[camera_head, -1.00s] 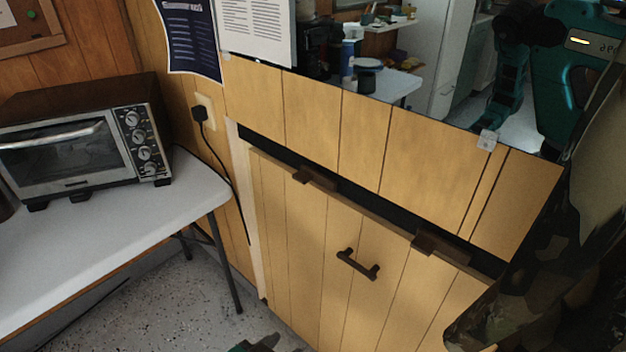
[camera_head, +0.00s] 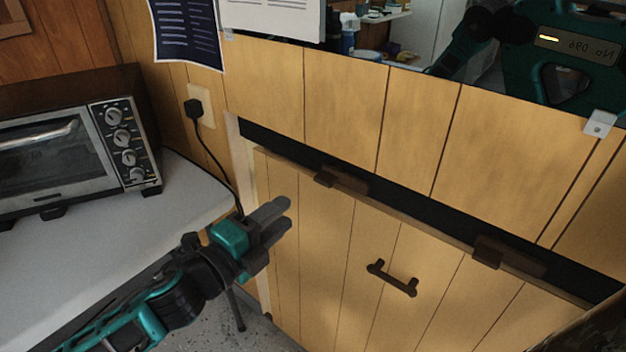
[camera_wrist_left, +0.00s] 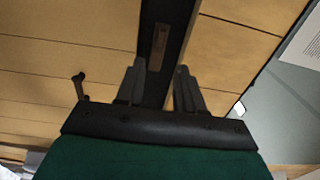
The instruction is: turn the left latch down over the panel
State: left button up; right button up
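The left latch (camera_head: 340,181) is a dark brown bar at the panel's top edge, in front of the dark slot. It lies along the slot, not down across the panel. The panel (camera_head: 325,240) is of light wood boards with a dark handle (camera_head: 392,279); the handle also shows in the wrist view (camera_wrist_left: 79,86). My left gripper (camera_head: 281,217) is left of the left latch, apart from it, in front of the panel's left part. In the wrist view its fingers (camera_wrist_left: 160,88) are apart with nothing held, and the dark slot shows between them. My right gripper is not in view.
A second latch (camera_head: 508,258) sits farther right along the slot. A toaster oven (camera_head: 70,140) stands on a white table (camera_head: 185,190) at the left. A black plug and cord (camera_head: 197,112) hang on the wall. A mirror above reflects my own body.

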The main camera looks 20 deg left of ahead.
aim_at(321, 184)
pick_arm(q)
jog(key=x, duration=1.3)
jog(key=shift+s, duration=0.1)
jog(key=shift+c, duration=0.3)
grip_shut()
